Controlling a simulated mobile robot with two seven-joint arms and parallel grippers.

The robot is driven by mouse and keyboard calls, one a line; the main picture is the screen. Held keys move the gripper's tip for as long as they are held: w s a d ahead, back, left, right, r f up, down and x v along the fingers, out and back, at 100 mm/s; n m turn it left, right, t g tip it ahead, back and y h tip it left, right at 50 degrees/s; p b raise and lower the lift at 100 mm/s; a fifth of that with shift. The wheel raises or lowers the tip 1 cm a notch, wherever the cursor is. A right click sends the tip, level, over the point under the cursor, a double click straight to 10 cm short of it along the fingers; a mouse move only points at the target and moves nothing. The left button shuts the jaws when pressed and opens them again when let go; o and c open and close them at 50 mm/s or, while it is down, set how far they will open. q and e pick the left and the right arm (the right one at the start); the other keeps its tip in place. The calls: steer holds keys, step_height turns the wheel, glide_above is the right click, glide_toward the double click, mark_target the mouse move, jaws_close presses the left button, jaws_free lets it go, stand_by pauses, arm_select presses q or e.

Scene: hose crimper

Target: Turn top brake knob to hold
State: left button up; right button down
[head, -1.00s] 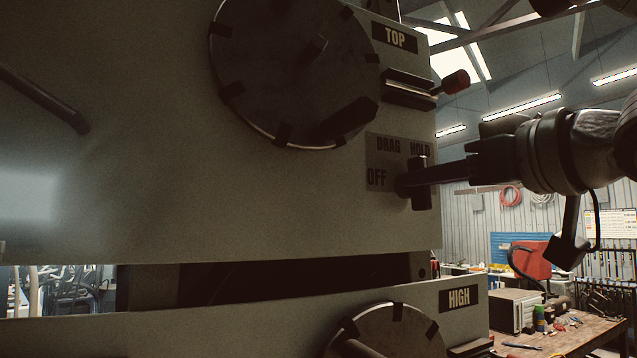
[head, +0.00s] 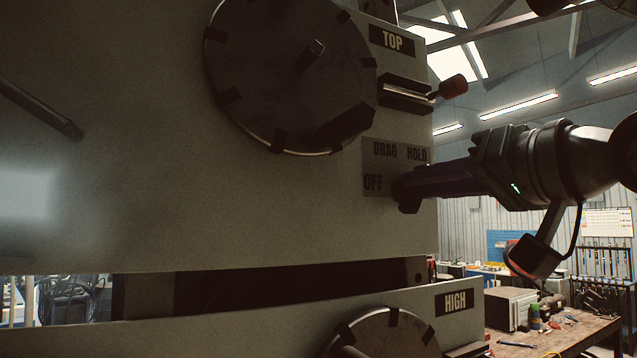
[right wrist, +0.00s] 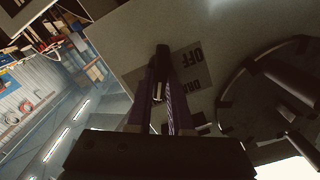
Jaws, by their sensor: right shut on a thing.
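The dark top brake knob (head: 408,197) sits on the upper grey panel, beside a plate (head: 376,166) lettered DRAG, HOLD and OFF. My right gripper (head: 412,186) comes in from the right and is shut on the knob. In the right wrist view, the two fingers of my right gripper (right wrist: 160,90) close around the dark knob (right wrist: 161,58), next to the OFF lettering. The fingers hide much of the knob, so I cannot tell which label it points at. My left gripper is not in view.
A large dark disc (head: 285,75) with a protruding handle is above left of the knob. A red-tipped lever (head: 453,87) sticks out under the TOP label (head: 392,40). A second disc (head: 385,335) is below by HIGH. A cluttered workbench (head: 575,335) stands behind at right.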

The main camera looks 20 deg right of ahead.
stand_by(0.4)
steer(key=c, duration=0.9)
jaws_free()
steer(key=shift+o, duration=0.4)
steer(key=shift+f, duration=0.1)
steer(key=shift+d, duration=0.1)
